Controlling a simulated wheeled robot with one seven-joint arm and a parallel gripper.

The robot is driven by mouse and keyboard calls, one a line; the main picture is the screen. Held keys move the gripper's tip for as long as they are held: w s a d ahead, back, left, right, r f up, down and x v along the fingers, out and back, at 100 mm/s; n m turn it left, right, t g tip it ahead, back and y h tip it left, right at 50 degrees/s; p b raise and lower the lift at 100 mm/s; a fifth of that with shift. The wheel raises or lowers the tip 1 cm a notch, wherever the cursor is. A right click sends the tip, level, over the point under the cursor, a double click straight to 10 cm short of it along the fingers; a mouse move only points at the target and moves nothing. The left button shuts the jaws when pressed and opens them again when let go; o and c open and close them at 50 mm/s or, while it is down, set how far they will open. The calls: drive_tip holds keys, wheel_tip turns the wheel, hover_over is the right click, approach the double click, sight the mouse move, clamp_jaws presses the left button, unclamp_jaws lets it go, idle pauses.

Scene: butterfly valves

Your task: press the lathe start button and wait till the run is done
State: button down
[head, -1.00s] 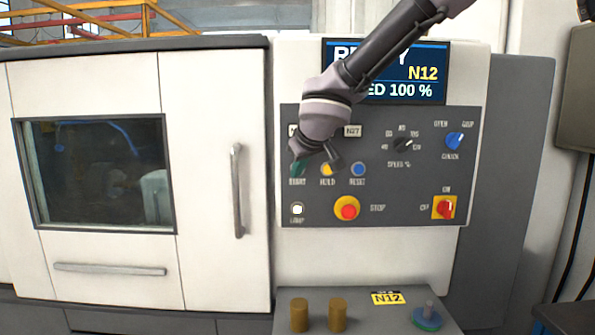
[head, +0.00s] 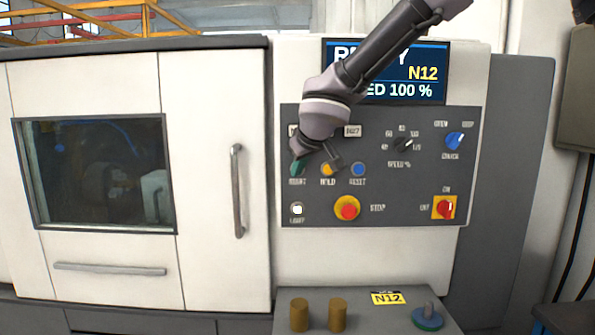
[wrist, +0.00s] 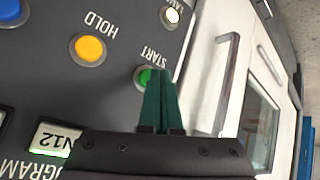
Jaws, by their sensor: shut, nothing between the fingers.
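The green start button (wrist: 143,78) shows in the wrist view under the START label, partly covered by my fingertips. My gripper (wrist: 160,82) is shut and empty, its green fingers side by side with their tips at the button; I cannot tell whether they touch it. In the head view my gripper (head: 297,166) is in front of the start button, which it hides. The lathe's screen (head: 425,75) is partly hidden by my arm; it reads N12 and a speed of 100 %, and its top word is partly covered. The lathe door (head: 215,180) is closed.
The yellow hold button (head: 327,169) and blue reset button (head: 358,169) are just right of my gripper. The red stop button (head: 347,208) is below. Two brown cylinders (head: 318,316) and a green-blue disc (head: 427,318) stand on the ledge beneath.

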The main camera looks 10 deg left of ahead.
drive_tip(key=shift+w+a, duration=0.1)
drive_tip(key=shift+w, duration=0.35)
idle(0.6)
drive_tip(key=shift+s, duration=0.1)
drive_tip(key=shift+s+d, duration=0.2)
drive_tip(key=shift+s, duration=0.55)
drive_tip(key=s, duration=0.2)
drive_tip(key=s+d, duration=0.1)
drive_tip(key=s, duration=0.2)
idle(0.3)
idle(0.5)
